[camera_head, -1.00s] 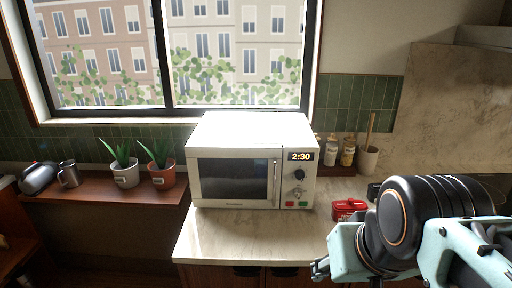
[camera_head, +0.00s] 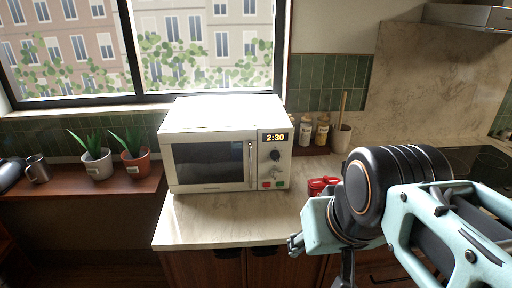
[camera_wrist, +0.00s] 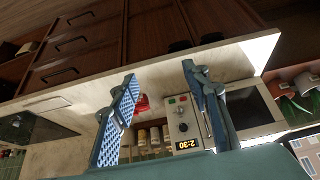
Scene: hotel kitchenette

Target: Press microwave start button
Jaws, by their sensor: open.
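The white microwave (camera_head: 212,145) stands on the marble counter with its door closed and its display (camera_head: 275,138) reading 2:30. A red button (camera_head: 267,185) and a green button (camera_head: 280,184) sit low on its control panel, below a dark dial (camera_head: 275,155). No label is readable on them. My gripper (camera_head: 320,252) is in front of the counter, to the right of and apart from the microwave. In the wrist view, which is upside down, my open, empty gripper (camera_wrist: 160,76) has the control panel (camera_wrist: 182,122) beyond its fingers, partly beside the right one.
A red box (camera_head: 320,186) lies on the counter (camera_head: 205,222) right of the microwave, close behind my arm. Bottles (camera_head: 305,131) and a utensil crock (camera_head: 341,138) stand behind it. Potted plants (camera_head: 136,167) stand on the left shelf. The counter before the microwave is clear.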

